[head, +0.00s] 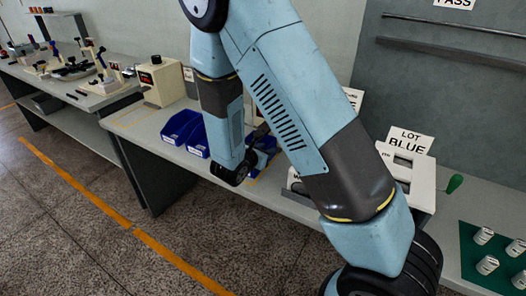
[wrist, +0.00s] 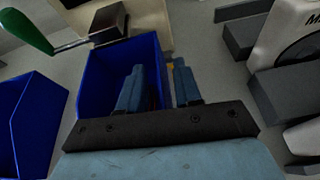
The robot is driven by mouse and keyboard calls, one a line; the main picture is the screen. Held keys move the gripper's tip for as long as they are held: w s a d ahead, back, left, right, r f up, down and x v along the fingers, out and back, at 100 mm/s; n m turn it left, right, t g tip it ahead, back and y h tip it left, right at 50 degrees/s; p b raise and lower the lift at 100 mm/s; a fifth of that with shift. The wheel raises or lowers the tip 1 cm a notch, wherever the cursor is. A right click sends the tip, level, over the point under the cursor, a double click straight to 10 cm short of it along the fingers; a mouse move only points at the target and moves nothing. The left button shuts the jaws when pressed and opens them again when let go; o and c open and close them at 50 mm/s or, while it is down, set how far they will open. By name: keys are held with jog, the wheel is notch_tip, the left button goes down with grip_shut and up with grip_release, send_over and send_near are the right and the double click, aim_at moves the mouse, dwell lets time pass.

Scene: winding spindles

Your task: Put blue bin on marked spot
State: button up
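A blue bin (wrist: 93,80) fills the centre-left of the wrist view. My gripper (wrist: 158,66) is at its right wall, with one dark blue finger inside the bin and the other outside. A gap shows between the fingers, and they look apart from the wall. In the head view, a blue bin (head: 268,143) shows partly behind my arm, and my gripper is mostly hidden there. Two more blue bins, a left one (head: 178,126) and a nearer one (head: 198,150), stand on the bench. A short yellow marking (head: 251,182) shows near my wrist; the rest is hidden.
A second blue bin (wrist: 32,120) stands left in the wrist view. Grey blocks (wrist: 285,100) and a white device (wrist: 290,35) stand right. A beige box (head: 161,80) stands on the bench.

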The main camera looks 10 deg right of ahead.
jog(key=v, duration=1.2)
jog(key=s+d+r+m+g, duration=0.3)
jog(key=d+r+m+g, duration=0.1)
jog(key=d+r+m, duration=0.4)
jog(key=s+d+r+m+g, duration=0.35)
jog(key=d+r+m, duration=0.2)
jog(key=d, duration=0.35)
jog(key=s+d+r+m+t+y, duration=0.2)
jog(key=s+r+m+y, duration=0.6)
jog(key=s+r+m, duration=0.4)
jog(key=shift+d+r+m+y, duration=0.3)
jog(key=shift+d+r+m, duration=0.15)
jog(key=shift+m, duration=0.6)
jog(key=shift+s+f, duration=0.1)
jog(key=shift+s, duration=0.05)
jog(key=shift+c, duration=0.3)
